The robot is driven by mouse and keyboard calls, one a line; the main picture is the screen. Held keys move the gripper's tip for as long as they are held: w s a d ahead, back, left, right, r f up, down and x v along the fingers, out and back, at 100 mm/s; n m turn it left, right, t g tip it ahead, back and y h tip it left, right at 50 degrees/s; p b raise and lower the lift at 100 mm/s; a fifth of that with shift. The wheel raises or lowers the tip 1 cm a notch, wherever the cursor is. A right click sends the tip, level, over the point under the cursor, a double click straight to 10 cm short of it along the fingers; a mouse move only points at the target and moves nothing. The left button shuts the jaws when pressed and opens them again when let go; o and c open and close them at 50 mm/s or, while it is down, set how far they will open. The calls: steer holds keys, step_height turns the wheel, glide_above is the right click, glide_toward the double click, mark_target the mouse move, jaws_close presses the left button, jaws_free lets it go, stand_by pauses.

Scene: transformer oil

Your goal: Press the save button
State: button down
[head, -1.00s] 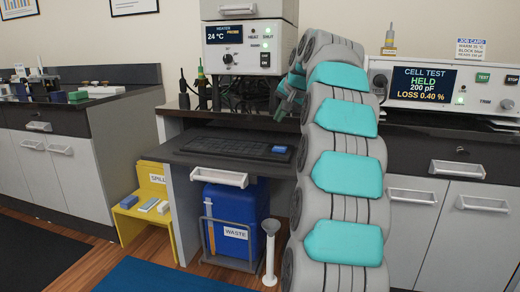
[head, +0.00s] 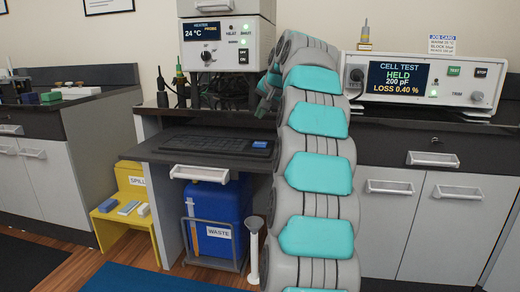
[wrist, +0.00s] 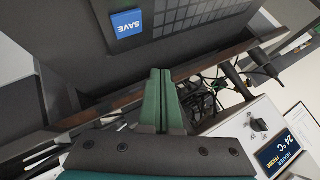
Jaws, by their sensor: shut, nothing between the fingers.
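The save button (wrist: 127,23) is a blue square key with white lettering, upside down in the wrist view, at the upper left. In the head view the blue save button (head: 259,144) sits at the right end of the dark keyboard (head: 215,143) on the pulled-out tray. My gripper (wrist: 160,72) shows two green fingers close together, shut and empty. In the wrist view its tips are below and right of the button in the picture, apart from it. In the head view my gripper is mostly hidden behind my arm.
The heater unit (head: 218,46) reads 24 °C and stands above the tray, with dark cables hanging by it. The cell test unit (head: 430,80) reads HELD, 200 pF, loss 0.40 %. A blue waste container (head: 212,207) stands below the tray (head: 160,155).

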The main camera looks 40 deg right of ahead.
steer(key=b, duration=0.4)
glide_above(261, 145)
step_height(261, 145, down, 5)
steer(key=shift+f, duration=0.8)
steer(key=shift+f, duration=0.2)
stand_by(1.0)
steer(key=shift+f, duration=0.25)
steer(key=shift+f+b, duration=0.4)
stand_by(0.6)
steer(key=shift+r+p, duration=0.7)
steer(key=shift+r, duration=0.15)
steer(key=shift+r, duration=0.1)
